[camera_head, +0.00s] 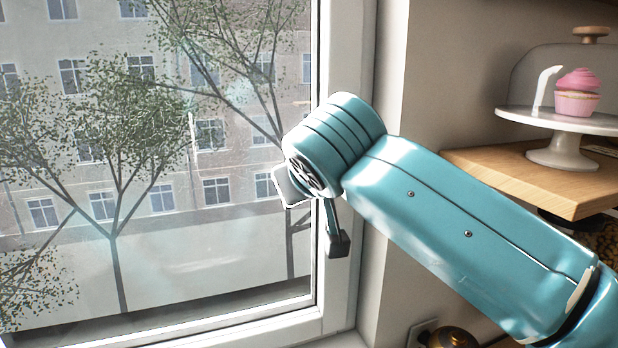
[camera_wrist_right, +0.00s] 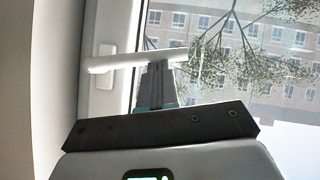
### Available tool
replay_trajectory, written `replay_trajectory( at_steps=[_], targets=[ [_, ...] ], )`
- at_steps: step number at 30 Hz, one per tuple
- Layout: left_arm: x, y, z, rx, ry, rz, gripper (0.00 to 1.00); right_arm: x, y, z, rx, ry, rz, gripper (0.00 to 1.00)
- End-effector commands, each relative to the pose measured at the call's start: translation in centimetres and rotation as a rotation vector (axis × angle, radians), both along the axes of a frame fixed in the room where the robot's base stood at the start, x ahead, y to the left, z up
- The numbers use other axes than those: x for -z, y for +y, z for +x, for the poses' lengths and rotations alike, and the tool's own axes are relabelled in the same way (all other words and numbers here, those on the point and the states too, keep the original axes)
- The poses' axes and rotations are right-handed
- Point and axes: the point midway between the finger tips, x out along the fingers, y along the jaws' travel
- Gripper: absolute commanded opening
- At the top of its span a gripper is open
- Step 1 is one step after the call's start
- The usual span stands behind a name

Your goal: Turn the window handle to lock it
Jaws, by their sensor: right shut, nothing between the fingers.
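The white window handle (camera_wrist_right: 125,62) shows in the right wrist view, which is turned upside down. Its lever lies crosswise from the base plate (camera_wrist_right: 103,68) on the frame out over the glass. My right gripper (camera_wrist_right: 157,68) is shut and empty, its grey fingers right at the lever's edge; I cannot tell whether they touch it. A pale piece beside the wrist is unclear. My left gripper is out of view.
A wooden shelf (camera_head: 530,180) sticks out on the right, bearing a white cake stand (camera_head: 555,150) with a pink cupcake (camera_head: 577,95) under a cover. The glass area left of my arm is clear.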

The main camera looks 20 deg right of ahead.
Motion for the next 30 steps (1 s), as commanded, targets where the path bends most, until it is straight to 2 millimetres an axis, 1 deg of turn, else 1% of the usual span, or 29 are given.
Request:
replay_trajectory(
  at_steps=[1, 14, 24, 30],
  targets=[
    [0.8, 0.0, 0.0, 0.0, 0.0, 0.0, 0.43, 0.9, 0.1, 0.0, -0.002, 0.0, -0.042, 0.0],
    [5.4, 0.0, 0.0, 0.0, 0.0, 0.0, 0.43, 4.9, -0.5, 0.0, -0.001, -0.014, -0.45, 0.0],
    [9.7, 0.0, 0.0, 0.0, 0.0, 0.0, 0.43, 7.6, -2.1, 0.1, 0.001, -0.025, -0.773, 0.0],
    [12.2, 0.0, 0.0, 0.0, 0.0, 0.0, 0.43, 8.7, -3.3, 0.1, 0.001, -0.032, -0.957, 0.0]
  ],
)
